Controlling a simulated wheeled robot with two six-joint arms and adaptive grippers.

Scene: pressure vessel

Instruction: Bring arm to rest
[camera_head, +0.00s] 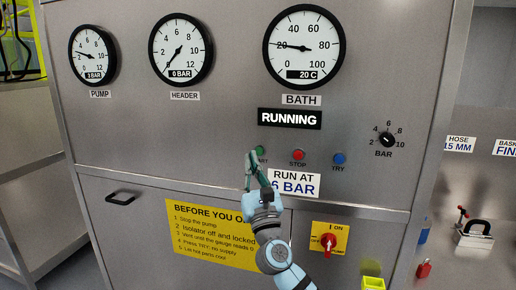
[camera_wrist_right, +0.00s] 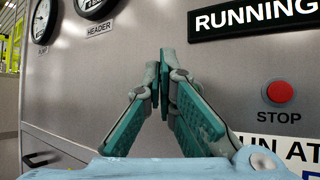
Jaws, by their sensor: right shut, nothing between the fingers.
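My right gripper (camera_head: 254,166) is raised in front of the grey panel, its fingertips by the green START button (camera_head: 259,150) and partly covering its label. In the right wrist view the gripper's (camera_wrist_right: 160,75) two teal fingers meet at the tips, shut with nothing between them. Whether the tips touch the panel or button, I cannot tell. The red STOP button (camera_head: 298,155) and blue TRY button (camera_head: 339,158) are to the right of it. The lit sign (camera_head: 290,119) reads RUNNING. My left gripper is not in view.
The PUMP (camera_head: 93,55), HEADER (camera_head: 181,49) and BATH (camera_head: 304,47) gauges are above. A BAR knob (camera_head: 387,140) is at the right. Below are a drawer handle (camera_head: 121,199), a yellow notice (camera_head: 200,230) and a red isolator switch (camera_head: 328,240). A side bench (camera_head: 470,262) holds a clamp (camera_head: 475,233).

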